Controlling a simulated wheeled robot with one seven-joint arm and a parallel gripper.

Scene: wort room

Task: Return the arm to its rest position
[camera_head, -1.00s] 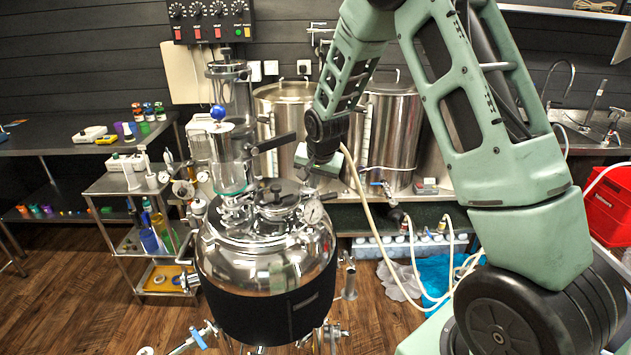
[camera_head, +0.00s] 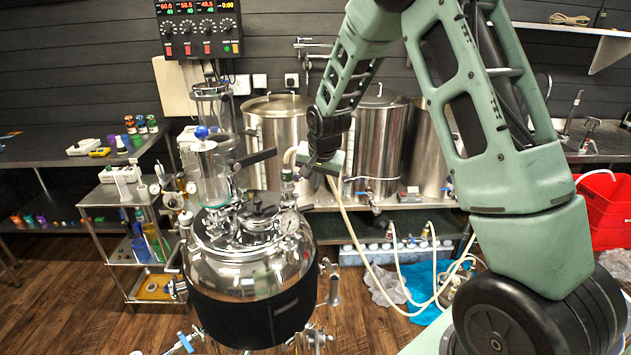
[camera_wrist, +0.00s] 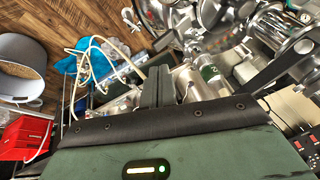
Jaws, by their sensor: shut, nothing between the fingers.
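My green arm spans the right half of the head view, raised and bent, with its forearm hanging down. My gripper (camera_head: 322,166) is at its lower end, just right of the steel vessel's upper fittings and in front of the tall steel pots. In the wrist view the dark fingers (camera_wrist: 158,86) are together, with nothing held between them. The steel vessel (camera_head: 250,268) with a dark jacket stands upright left of my gripper. Its shiny lid fittings show at the top of the wrist view (camera_wrist: 215,18). I cannot judge the exact gap between gripper and vessel.
Tall steel pots (camera_head: 377,135) stand behind my gripper. A pale hose (camera_head: 350,235) hangs below it. A steel cart (camera_head: 130,195) with bottles is left. A control box (camera_head: 200,28) is on the wall. A red bin (camera_head: 603,208) is far right. Wooden floor shows at lower left.

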